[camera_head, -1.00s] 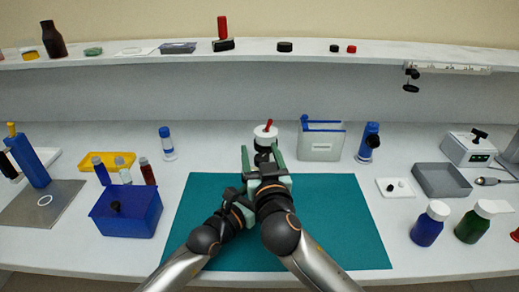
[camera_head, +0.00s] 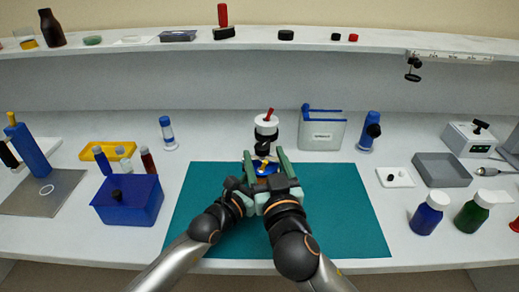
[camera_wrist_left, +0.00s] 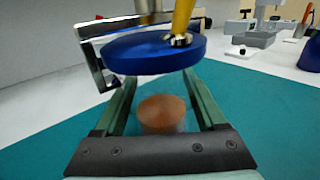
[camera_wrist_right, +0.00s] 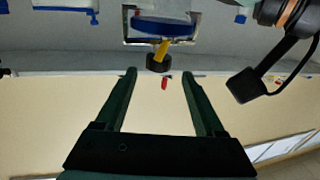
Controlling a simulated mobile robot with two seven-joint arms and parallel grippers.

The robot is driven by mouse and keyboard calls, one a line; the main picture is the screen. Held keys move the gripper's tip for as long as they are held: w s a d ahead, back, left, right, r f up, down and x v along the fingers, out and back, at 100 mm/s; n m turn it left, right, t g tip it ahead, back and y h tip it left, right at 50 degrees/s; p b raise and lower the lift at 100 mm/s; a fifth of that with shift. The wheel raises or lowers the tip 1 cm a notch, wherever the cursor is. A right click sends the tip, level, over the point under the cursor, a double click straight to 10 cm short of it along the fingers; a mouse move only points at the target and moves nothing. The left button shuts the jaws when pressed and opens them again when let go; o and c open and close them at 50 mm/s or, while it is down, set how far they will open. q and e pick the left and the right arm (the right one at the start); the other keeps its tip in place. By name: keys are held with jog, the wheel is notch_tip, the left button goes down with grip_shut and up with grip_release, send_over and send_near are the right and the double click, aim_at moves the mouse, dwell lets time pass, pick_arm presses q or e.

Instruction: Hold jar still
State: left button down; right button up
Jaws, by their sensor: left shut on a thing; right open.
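An amber-brown round piece, which I take for the jar (camera_wrist_left: 162,112), sits between the fingers of my left gripper (camera_wrist_left: 160,78) in the left wrist view. My left gripper is shut on it; finger contact is hard to make out. A blue disc (camera_wrist_left: 155,52) with a yellow stem stands just beyond the fingertips, in front of a metal frame. The disc also shows in the right wrist view (camera_wrist_right: 163,26). My right gripper (camera_head: 264,152) is open, its green fingers empty in the right wrist view (camera_wrist_right: 158,75).
A white and black device with a red lever (camera_head: 266,127) stands just behind my grippers. A blue-rimmed clear bin (camera_head: 322,132) is behind right, a blue box (camera_head: 127,205) left, a grey tray (camera_head: 441,170) right. The teal mat (camera_head: 335,220) is clear around my arms.

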aim_at(257, 145)
jog(key=n+y, duration=0.2)
jog(key=shift+s+d+r+y, duration=0.1)
jog(key=shift+d+r+y, duration=0.05)
jog(key=shift+r+y, duration=0.15)
jog(key=n+y, duration=0.1)
jog(key=d+g+y, duration=0.1)
jog(key=shift+s+f+n+y, duration=0.15)
jog(key=shift+s+n+y, duration=0.15)
jog(key=shift+n+y, duration=0.1)
jog(key=w+a+g, duration=0.1)
jog(key=w, duration=0.1)
jog(key=w+a+n+g+y, duration=0.1)
jog(key=w, duration=0.2)
jog(key=w+a+f+g+y, duration=0.1)
jog(key=w+a, duration=0.1)
jog(key=shift+w+n, duration=0.3)
jog(key=shift+w, duration=0.1)
jog(key=shift+c, duration=0.4)
grip_shut()
